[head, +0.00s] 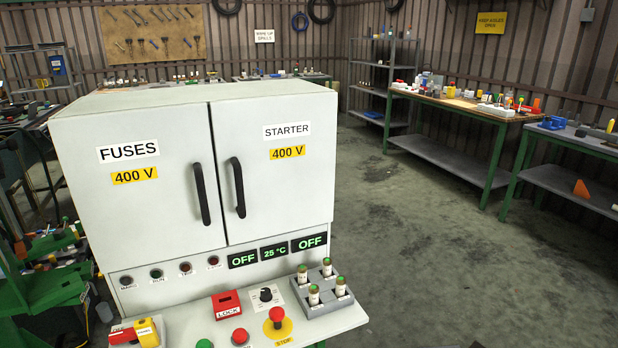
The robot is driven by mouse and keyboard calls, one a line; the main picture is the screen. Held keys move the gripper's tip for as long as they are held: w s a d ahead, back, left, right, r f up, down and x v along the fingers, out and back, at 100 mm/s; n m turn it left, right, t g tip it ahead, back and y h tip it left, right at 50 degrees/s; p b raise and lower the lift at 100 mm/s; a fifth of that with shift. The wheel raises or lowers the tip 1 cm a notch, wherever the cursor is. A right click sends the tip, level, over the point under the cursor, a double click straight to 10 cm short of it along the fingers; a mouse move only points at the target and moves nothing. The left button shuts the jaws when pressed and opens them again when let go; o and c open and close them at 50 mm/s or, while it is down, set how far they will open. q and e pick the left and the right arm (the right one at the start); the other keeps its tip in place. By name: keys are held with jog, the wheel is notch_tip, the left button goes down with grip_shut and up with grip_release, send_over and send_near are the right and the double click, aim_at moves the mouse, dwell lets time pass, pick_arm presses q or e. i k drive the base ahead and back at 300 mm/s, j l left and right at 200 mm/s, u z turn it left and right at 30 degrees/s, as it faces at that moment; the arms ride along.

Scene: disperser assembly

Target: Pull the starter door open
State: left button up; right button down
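The starter door (285,195) is the right-hand door of a pale grey cabinet (210,92). It bears a white STARTER label and a yellow 400 V label. It looks shut, with a thin dark seam along its left edge. Its black vertical handle (238,187) sits near that seam. The fuses door (125,220) on the left also looks shut, with its own black handle (201,193) close beside the seam. Neither of my grippers shows in the head view, and nothing touches either handle.
Below the doors, a panel shelf carries a red LOCK block (227,304), a red stop button (277,316), and a grey tray (302,287) with several fuses. A red and yellow item (147,332) lies at its left. Open floor (430,240) spreads right; benches stand beyond.

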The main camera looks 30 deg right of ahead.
aim_at(276, 156)
jog(key=z, duration=0.85)
jog(key=i+l+u, duration=0.15)
jog(key=u, duration=0.2)
